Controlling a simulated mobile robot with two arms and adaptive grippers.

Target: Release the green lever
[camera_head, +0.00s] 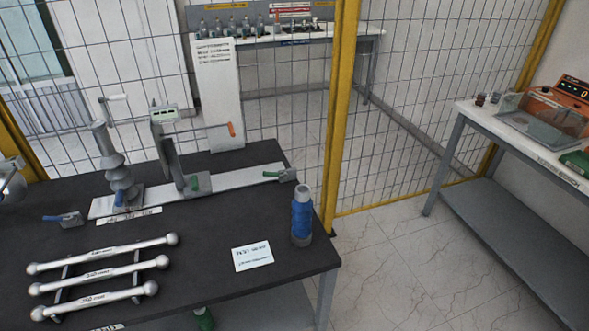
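A dark table holds a flat metal rail (232,181) with a measuring fixture on it. A second green part (273,173) shows at the rail's right end, by a small grey clamp (288,175). Both are small, and I cannot tell whether either is locked or released.
Several ball-ended bars (100,271) lie front left. A blue-handled clamp (65,218) lies left. A yellow-framed mesh fence (340,110) stands behind.

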